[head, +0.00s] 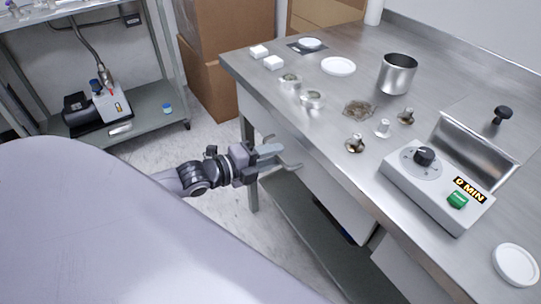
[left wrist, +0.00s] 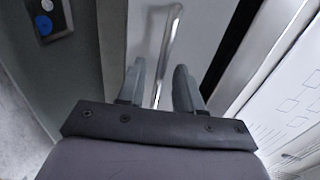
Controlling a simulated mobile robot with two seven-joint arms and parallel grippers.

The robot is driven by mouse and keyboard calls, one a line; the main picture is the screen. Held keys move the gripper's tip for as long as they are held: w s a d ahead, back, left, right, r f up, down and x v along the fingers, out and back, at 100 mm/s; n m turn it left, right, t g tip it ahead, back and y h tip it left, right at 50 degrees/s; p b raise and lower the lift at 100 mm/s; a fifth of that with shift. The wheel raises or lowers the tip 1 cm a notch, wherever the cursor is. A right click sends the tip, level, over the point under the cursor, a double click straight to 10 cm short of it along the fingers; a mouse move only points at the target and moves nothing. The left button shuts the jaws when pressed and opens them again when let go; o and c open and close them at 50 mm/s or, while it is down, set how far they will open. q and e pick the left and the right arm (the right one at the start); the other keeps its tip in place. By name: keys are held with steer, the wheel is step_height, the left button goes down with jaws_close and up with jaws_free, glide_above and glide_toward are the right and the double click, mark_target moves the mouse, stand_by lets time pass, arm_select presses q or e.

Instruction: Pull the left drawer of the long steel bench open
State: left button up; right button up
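The long steel bench (head: 345,75) runs from the upper middle to the lower right of the head view. The white front of its left drawer (head: 335,195) shows under the top's edge, and also fills the middle of the left wrist view (left wrist: 200,30). My left gripper (head: 290,156) is open beside this front, below the bench's edge. In the left wrist view, the drawer's metal bar handle (left wrist: 170,45) runs between the two open fingers (left wrist: 160,80); I cannot tell whether either touches it. The handle is hard to make out in the head view. My right gripper is not in view.
A white control box with a dial (head: 440,185), a steel beaker (head: 397,73) and several small dishes stand on the bench. A lower shelf (head: 300,225) lies under it. A rack with a pump (head: 100,105) stands left, cardboard boxes (head: 210,85) behind. Floor between is clear.

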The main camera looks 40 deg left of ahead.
arm_select(q)
jaws_close()
stand_by(1.3)
